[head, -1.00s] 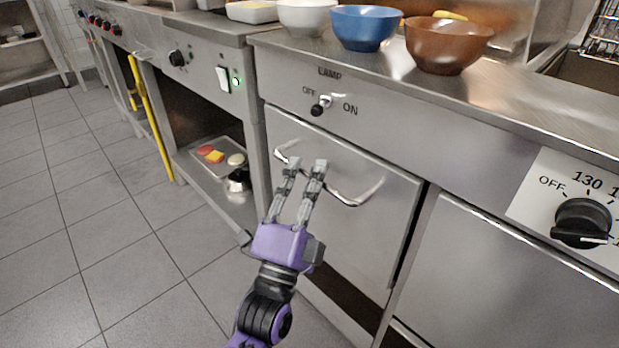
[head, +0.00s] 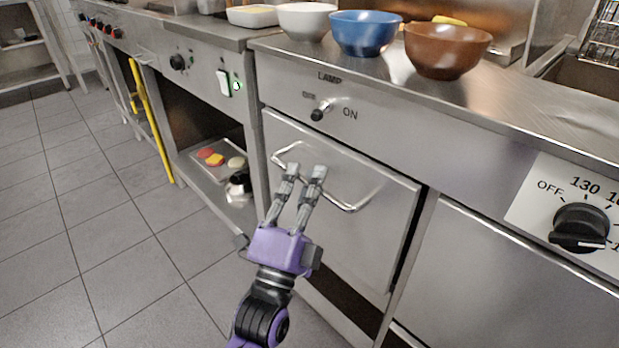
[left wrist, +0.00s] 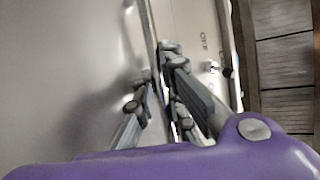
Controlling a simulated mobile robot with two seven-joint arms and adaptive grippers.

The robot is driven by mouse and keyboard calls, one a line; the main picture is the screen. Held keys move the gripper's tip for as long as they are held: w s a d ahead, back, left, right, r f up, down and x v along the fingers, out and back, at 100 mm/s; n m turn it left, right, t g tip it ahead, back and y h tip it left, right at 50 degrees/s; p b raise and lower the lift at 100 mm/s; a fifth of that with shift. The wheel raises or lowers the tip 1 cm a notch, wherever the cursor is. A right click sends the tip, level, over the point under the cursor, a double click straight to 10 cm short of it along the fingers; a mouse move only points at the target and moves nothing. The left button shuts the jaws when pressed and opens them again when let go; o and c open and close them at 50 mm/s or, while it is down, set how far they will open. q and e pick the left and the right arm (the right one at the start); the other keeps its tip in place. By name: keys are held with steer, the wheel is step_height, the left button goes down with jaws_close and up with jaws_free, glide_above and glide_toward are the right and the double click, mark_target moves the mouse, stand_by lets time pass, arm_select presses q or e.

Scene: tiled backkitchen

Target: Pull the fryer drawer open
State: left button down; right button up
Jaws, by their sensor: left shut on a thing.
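The steel drawer front (head: 345,245) sits under the lamp switch in the head view, with a bent-bar handle (head: 345,207) across its upper part. A dark gap shows along its right edge; I cannot tell how far out the drawer stands. My left gripper (head: 305,172) is at the handle's left-middle part, its two fingers shut on the bar. In the left wrist view, the fingers (left wrist: 160,85) meet the thin handle bar (left wrist: 151,40) beside the blurred drawer front (left wrist: 70,80). The fingers partly hide the bar. My right gripper is not in view.
Above are the lamp switch (head: 321,110) and the counter with white (head: 307,22), blue (head: 364,34) and brown (head: 447,52) bowls. A black dial (head: 580,227) is at right. An open shelf at left holds a tray (head: 222,170) of food. The tiled floor at left is clear.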

arm_select(q)
steer(key=s+a+p, duration=1.1)
steer(key=s+a, duration=1.8)
steer(key=s, duration=0.1)
steer(key=shift+s, duration=0.2)
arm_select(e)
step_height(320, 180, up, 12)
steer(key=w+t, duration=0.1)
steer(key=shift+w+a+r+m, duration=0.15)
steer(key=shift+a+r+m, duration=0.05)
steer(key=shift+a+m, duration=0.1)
arm_select(q)
steer(key=shift+f, duration=0.1)
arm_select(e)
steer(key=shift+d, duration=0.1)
arm_select(q)
steer(key=c, duration=2.1)
jaws_free()
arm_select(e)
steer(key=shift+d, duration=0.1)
arm_select(q)
steer(key=v, duration=1.2)
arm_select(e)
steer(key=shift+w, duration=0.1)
